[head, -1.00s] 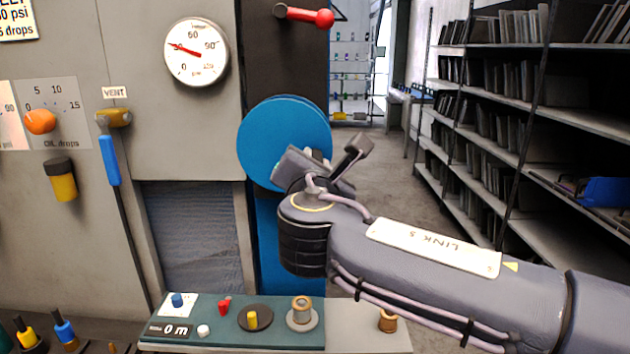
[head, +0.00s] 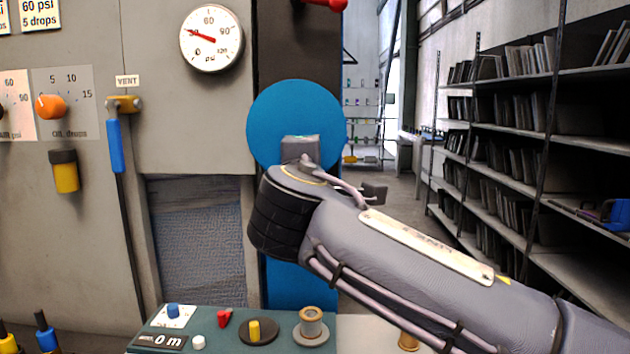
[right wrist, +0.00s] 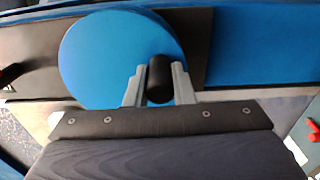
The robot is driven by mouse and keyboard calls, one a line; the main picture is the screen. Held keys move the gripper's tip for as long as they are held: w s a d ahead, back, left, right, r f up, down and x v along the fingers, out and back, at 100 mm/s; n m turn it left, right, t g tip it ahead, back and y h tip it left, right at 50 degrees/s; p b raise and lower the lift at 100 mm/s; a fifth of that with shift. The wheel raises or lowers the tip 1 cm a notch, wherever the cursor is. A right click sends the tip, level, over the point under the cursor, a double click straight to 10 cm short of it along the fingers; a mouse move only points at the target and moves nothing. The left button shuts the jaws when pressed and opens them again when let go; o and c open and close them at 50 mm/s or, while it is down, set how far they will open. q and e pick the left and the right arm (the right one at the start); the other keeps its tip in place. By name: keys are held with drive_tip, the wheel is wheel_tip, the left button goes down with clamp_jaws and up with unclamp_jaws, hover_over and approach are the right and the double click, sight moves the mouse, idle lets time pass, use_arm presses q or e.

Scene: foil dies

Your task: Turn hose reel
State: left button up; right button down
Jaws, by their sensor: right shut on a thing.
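The hose reel (head: 290,115) is a round blue disc on a dark panel, in the middle of the head view. It also shows as a large blue disc in the right wrist view (right wrist: 105,55). A black cylindrical handle (right wrist: 160,80) stands out near the disc's lower right edge in that view. My right gripper (right wrist: 159,75) has its two grey fingers on either side of the handle and is shut on it. In the head view my right arm hides the handle, the fingertips and the disc's lower edge. My left gripper is not in view.
A teal bench (head: 270,342) with small knobs and a "0 m" display lies below. A gauge (head: 211,38), a blue-handled vent lever (head: 115,145) and an orange knob (head: 51,106) are on the left panel. Shelving (head: 560,160) stands right, with open floor between.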

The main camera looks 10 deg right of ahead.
drive_tip(key=shift+w+a+f+m+b, duration=0.2)
drive_tip(key=shift+a+m+b, duration=0.4)
drive_tip(key=shift+m, duration=0.55)
drive_tip(key=shift+w+a+f+m+b, duration=0.15)
drive_tip(key=shift+a+m+b, duration=0.45)
drive_tip(key=shift+m, duration=0.55)
drive_tip(key=c, duration=1.2)
unclamp_jaws()
drive_tip(key=shift+d, duration=0.1)
drive_tip(key=shift+c, duration=0.2)
drive_tip(key=shift+s+r, duration=0.1)
drive_tip(key=v, duration=0.7)
drive_tip(key=shift+s, duration=0.4)
